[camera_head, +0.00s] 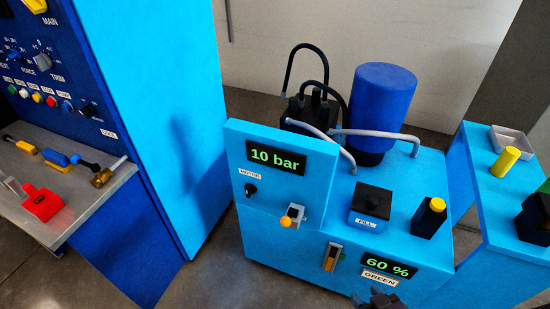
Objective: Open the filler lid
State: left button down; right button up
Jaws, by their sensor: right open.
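The filler is a small blue box (364,218) with a FILL label, on top of the light blue machine (270,221). My right gripper (383,298) shows only in part at the bottom edge, in front of the machine and below the GREEN label. It is open, apart from the lid and well below it. My left gripper is not in view.
A black block with a yellow top (430,217) stands right of the filler. Grey pipes (375,133) and a blue tank (382,98) are behind it. A lever with an orange knob (289,218) juts from the front. A tool shelf (85,205) is at left.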

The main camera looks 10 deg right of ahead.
aim_at(374, 202)
jog(key=z, duration=1.2)
